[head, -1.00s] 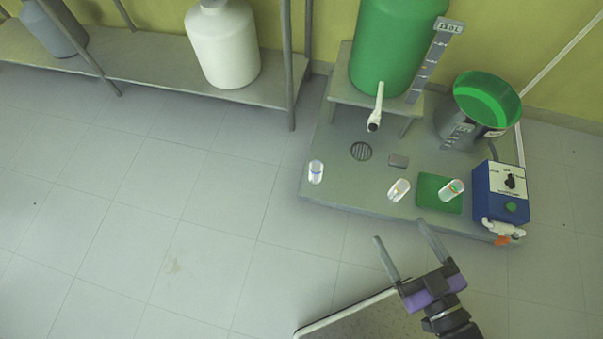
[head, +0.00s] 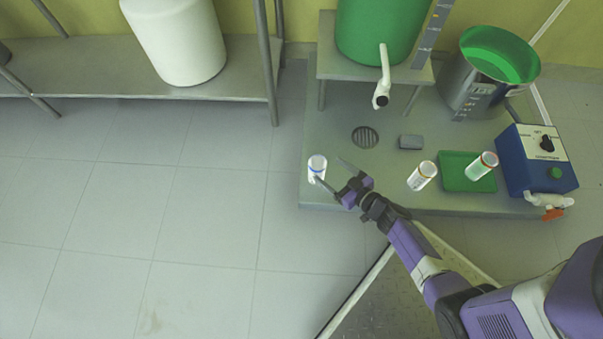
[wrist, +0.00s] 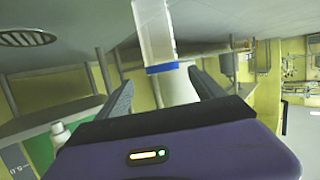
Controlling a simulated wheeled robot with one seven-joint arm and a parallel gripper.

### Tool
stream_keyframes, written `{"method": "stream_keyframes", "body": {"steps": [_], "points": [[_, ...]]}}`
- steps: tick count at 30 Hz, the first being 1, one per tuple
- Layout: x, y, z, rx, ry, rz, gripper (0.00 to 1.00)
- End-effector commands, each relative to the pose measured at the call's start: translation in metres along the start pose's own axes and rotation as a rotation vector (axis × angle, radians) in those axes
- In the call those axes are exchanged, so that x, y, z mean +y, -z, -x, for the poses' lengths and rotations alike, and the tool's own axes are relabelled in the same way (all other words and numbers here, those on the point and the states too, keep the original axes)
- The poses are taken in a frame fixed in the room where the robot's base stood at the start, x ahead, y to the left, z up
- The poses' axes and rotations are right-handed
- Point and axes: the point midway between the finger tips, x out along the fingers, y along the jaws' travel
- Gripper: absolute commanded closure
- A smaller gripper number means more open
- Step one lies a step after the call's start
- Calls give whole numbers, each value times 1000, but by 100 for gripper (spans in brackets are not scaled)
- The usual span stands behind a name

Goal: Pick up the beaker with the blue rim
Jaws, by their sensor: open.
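The beaker with the blue rim (head: 317,163) stands upright near the left front corner of the grey platform. It is clear glass. My gripper (head: 328,169) is open and low, right beside the beaker on its right side in the head view. One finger overlaps the beaker's lower part there. In the wrist view the picture is turned over, and the beaker (wrist: 155,33) hangs from the top with its blue rim down. It lies between the two fingers of my gripper (wrist: 161,75), ahead of the palm. I cannot tell whether a finger touches it.
A yellow-rimmed beaker (head: 421,177) stands to the right. A white tap (head: 382,88) hangs above a floor drain (head: 365,137). Floor left of the platform is clear.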

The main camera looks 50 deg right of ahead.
Motion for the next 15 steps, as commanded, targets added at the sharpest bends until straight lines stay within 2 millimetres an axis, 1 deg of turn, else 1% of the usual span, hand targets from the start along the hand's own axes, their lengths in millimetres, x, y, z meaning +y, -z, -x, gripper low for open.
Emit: {"method": "stream_keyframes", "body": {"steps": [1,3,5,15], "points": [[1,-11,-8,-3,-1,-12,22],[1,-15,-12,-6,2,-22,22],[1,-16,-16,-6,3,-25,22],[0,-16,-49,-5,4,-24,22]]}}
